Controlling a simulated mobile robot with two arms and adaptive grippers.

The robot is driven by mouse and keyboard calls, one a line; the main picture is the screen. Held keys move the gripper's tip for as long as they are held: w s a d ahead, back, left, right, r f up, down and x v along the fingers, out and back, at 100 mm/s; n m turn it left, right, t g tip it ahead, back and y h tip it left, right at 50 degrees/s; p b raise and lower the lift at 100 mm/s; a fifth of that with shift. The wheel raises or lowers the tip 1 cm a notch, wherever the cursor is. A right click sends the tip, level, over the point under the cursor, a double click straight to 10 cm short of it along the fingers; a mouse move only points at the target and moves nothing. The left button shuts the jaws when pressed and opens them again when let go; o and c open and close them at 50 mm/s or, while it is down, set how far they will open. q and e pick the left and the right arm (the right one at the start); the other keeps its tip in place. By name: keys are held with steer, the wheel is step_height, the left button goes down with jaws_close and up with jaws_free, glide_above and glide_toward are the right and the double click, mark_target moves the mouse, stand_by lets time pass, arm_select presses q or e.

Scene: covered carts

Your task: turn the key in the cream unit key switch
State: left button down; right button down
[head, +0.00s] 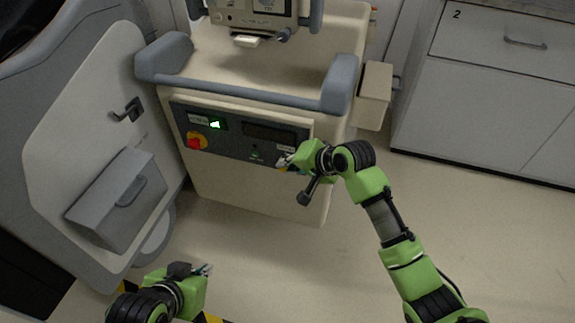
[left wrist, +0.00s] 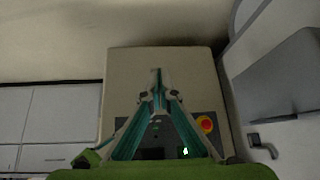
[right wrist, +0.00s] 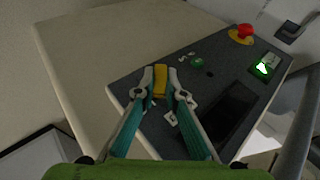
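The cream unit (head: 265,190) stands at the centre of the head view with a dark control panel (head: 228,137) on its front. My right gripper (head: 287,161) is at the right end of this panel. In the right wrist view its fingertips sit on either side of a yellow key (right wrist: 160,80) and appear closed on it. The key switch under the key is hidden by the fingers and the key. My left gripper (head: 206,269) is low at the front left, away from the unit. In the left wrist view its fingers (left wrist: 157,85) come together, empty.
The panel carries a red knob on a yellow plate (head: 194,141), a lit green switch (head: 216,124) and a small green button (right wrist: 197,62). A grey cart with a box (head: 118,200) stands at left. White cabinets (head: 485,100) stand at right. The floor at the lower right is clear.

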steer(key=shift+r+p, duration=0.15)
steer(key=shift+p, duration=0.2)
arm_select(q)
steer(key=shift+s+a+f+g+y+p, duration=0.55)
steer(key=shift+s+a+g+p, duration=0.9)
steer(key=shift+s, duration=2.25)
arm_select(e)
steer(key=shift+g+h, duration=0.3)
steer(key=shift+h, duration=0.4)
steer(key=shift+a+p, duration=0.1)
steer(key=shift+p, duration=0.3)
steer(key=shift+h+p, duration=0.4)
steer(key=shift+p, duration=0.25)
arm_select(q)
step_height(320, 180, down, 11)
steer(key=w+d+g, duration=0.1)
steer(key=shift+p, duration=0.4)
steer(key=shift+w+g, duration=0.1)
steer(key=shift+g, duration=0.15)
